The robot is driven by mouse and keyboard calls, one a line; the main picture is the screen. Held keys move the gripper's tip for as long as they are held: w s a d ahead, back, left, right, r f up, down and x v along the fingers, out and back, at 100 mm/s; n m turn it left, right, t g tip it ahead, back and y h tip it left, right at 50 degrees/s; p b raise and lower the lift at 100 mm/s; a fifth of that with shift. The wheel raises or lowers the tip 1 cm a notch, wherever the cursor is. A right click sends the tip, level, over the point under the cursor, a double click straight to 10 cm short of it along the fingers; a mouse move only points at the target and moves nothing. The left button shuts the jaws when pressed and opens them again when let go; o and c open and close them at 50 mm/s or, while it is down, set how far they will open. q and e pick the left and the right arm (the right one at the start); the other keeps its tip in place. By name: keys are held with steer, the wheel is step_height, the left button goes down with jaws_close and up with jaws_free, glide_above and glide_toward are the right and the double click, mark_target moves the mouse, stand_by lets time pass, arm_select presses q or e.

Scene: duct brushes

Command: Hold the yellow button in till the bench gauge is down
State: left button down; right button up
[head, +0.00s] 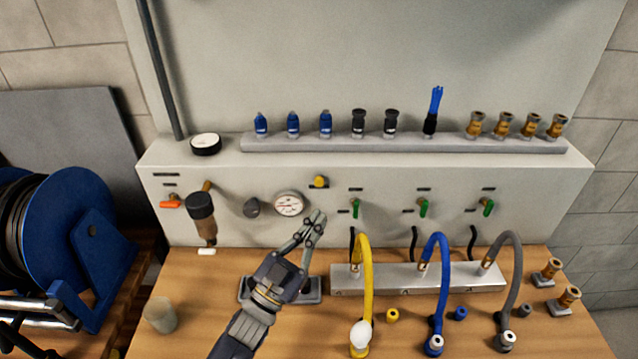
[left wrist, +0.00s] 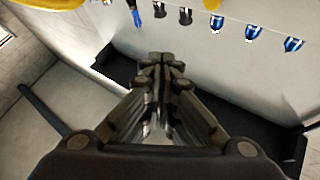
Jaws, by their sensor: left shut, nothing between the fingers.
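The yellow button (head: 320,181) sits on the upper front face of the pale bench panel. The round white gauge (head: 288,203) is just left of and below it; its needle is too small to read. My left gripper (head: 317,219) is shut and empty, below the button and right of the gauge in the head view, and apart from the button. The shut fingers of the left gripper (left wrist: 162,65) also show in the left wrist view. A yellow shape is cut off at that view's top left; I cannot tell what it is. My right gripper is not in view.
Green-handled valves (head: 423,208) are on the panel to the right. Yellow (head: 367,285), blue and grey hoses arch from a metal manifold (head: 345,280) close by on the right. A filter unit (head: 202,207) hangs left. Fittings line a ledge (head: 400,144) above.

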mark_target(319, 182)
arm_select(q)
steer(key=w+b, duration=0.4)
steer(key=w, duration=0.5)
steer(key=shift+b, duration=0.3)
steer(key=shift+s, duration=0.1)
stand_by(1.1)
steer(key=shift+w+b, duration=0.3)
steer(key=shift+w, duration=0.15)
